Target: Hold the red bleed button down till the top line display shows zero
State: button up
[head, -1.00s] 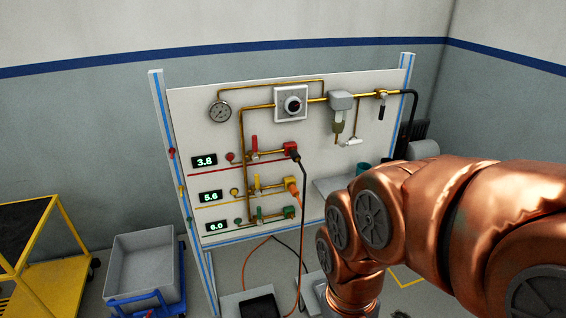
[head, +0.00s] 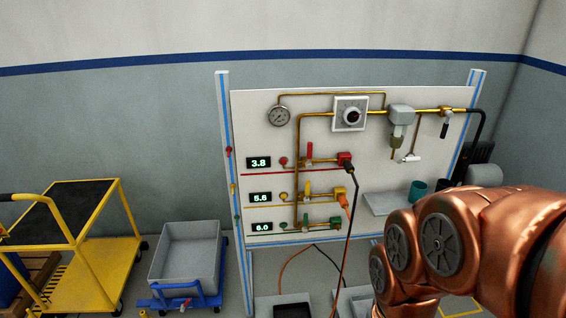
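The white panel (head: 330,110) stands on a frame near the wall. Its top line display (head: 258,162) reads 3.8 in green. A small red round knob (head: 283,161) is just right of that display, on the top line. A second small red button-like part (head: 228,150) is on the left post. I cannot tell which of these is the bleed button. The top line also has a red lever valve (head: 309,151) and a red fitting (head: 345,159) with a black hose. My copper arm covers the lower right; my gripper is out of view.
The middle display (head: 260,197) seems to read 5.6 and the bottom display (head: 262,227) 6.0. A grey bin (head: 188,252) on a blue trolley stands left of the panel. A yellow cart (head: 105,262) is farther left. Hoses hang to the floor.

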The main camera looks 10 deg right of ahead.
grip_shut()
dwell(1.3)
